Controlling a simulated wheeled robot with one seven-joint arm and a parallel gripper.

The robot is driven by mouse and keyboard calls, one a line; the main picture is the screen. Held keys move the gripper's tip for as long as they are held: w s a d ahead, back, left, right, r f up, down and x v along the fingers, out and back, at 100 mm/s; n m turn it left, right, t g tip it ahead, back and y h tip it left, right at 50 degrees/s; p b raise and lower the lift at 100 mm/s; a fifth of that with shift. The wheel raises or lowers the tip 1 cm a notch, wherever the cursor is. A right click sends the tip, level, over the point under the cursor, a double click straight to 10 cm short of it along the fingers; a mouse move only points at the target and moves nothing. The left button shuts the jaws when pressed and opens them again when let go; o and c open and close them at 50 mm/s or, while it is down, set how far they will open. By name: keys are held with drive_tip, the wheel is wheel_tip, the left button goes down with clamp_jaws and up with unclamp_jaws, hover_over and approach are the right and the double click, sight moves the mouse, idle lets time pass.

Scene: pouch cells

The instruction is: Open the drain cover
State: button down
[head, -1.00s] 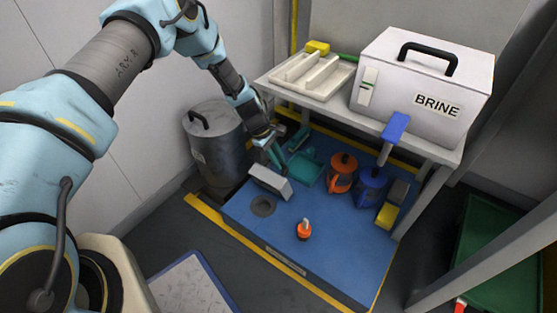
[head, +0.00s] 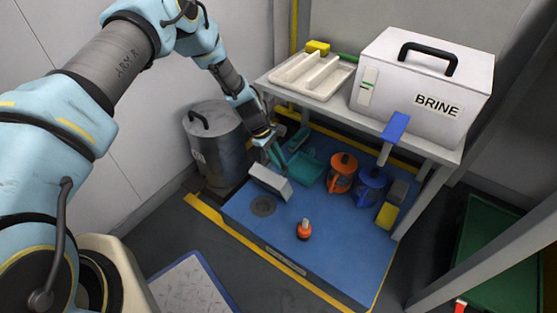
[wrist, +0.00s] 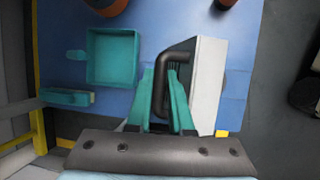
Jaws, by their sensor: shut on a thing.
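The drain cover (head: 272,183) is a pale grey-white plate, tilted up on edge beside the dark round drain (head: 263,206) in the blue floor platform. In the wrist view the cover (wrist: 206,88) stands at the right of my fingers, with a black bar handle (wrist: 172,62) on the side facing them. My gripper (wrist: 166,85) has teal fingers shut on this handle. In the head view my gripper (head: 275,156) comes down behind the cover. The fingers partly hide the handle, and I cannot see any hinge.
A teal tray (head: 307,169), an orange jug (head: 341,173) and a blue jug (head: 370,187) stand on the platform. A small orange-based object (head: 304,231) is in front. A grey lidded bin (head: 214,146) is close left of my wrist. A bench (head: 436,150) carries the BRINE box (head: 420,85).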

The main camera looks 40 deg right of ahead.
drive_tip(key=shift+w+d+f+b, duration=0.1)
drive_tip(key=shift+w+d+b, duration=0.1)
drive_tip(key=shift+d, duration=0.3)
drive_tip(key=shift+w+d+f+b, duration=0.1)
drive_tip(key=shift+d+b, duration=0.1)
drive_tip(key=shift+d, duration=0.25)
drive_tip(key=c, duration=0.8)
unclamp_jaws()
drive_tip(key=shift+r, duration=0.1)
drive_tip(key=p+v, duration=0.2)
drive_tip(key=v, duration=0.8)
drive_tip(key=shift+a+r, duration=0.15)
drive_tip(key=shift+r, duration=0.15)
